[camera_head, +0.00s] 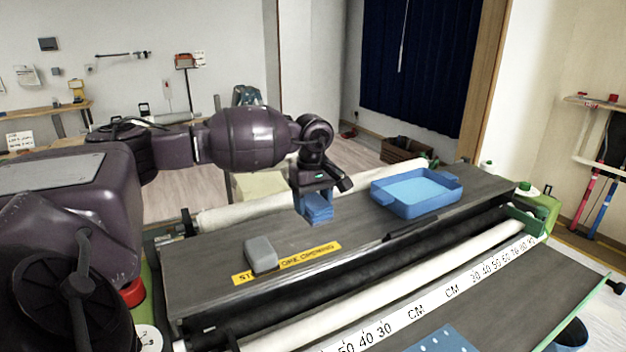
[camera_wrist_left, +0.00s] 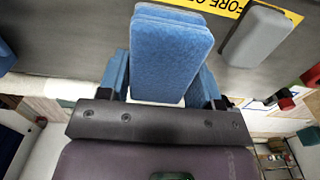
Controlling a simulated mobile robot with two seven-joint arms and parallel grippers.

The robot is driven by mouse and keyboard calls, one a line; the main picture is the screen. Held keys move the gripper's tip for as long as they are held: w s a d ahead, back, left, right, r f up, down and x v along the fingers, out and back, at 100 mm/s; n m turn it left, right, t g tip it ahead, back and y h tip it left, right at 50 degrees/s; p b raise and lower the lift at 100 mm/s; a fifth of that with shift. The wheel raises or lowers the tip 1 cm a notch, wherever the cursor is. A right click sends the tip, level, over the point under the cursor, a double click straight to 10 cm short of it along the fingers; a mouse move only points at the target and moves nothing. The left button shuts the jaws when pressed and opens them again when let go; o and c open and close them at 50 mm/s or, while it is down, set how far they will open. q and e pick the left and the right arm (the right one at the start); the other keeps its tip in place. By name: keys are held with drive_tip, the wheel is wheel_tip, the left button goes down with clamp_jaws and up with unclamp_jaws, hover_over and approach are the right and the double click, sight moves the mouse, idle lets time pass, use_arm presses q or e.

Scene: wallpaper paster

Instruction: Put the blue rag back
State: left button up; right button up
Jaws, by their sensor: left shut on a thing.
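The blue rag (camera_head: 317,208) is a folded blue block in my left gripper (camera_head: 318,197), over the back part of the dark machine top in the head view. In the left wrist view the rag (camera_wrist_left: 168,55) sticks out between the two blue fingers of the left gripper (camera_wrist_left: 165,78), which is shut on it. I cannot tell whether the rag touches the surface. A blue tray (camera_head: 418,192) with raised walls and end handles stands to the right of the gripper; its visible inside looks empty. My right gripper is not in view.
A grey block (camera_head: 261,254) lies on the machine top (camera_head: 205,262) beside a yellow warning label (camera_head: 310,256). White rollers (camera_head: 480,250) and a centimetre ruler strip run along the front. The surface between the rag and the tray is clear.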

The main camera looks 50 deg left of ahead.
sight(310, 199)
use_arm(q)
wheel_tip(310, 199, down, 7)
drive_tip(key=shift+f, duration=0.15)
drive_tip(key=shift+f, duration=0.1)
idle(0.3)
drive_tip(key=shift+f+b, duration=0.1)
drive_tip(key=shift+b, duration=0.2)
drive_tip(key=o, duration=0.9)
drive_tip(key=shift+o, duration=0.2)
drive_tip(key=r, duration=1.1)
drive_tip(key=shift+s+a, duration=0.2)
drive_tip(key=shift+a, duration=0.05)
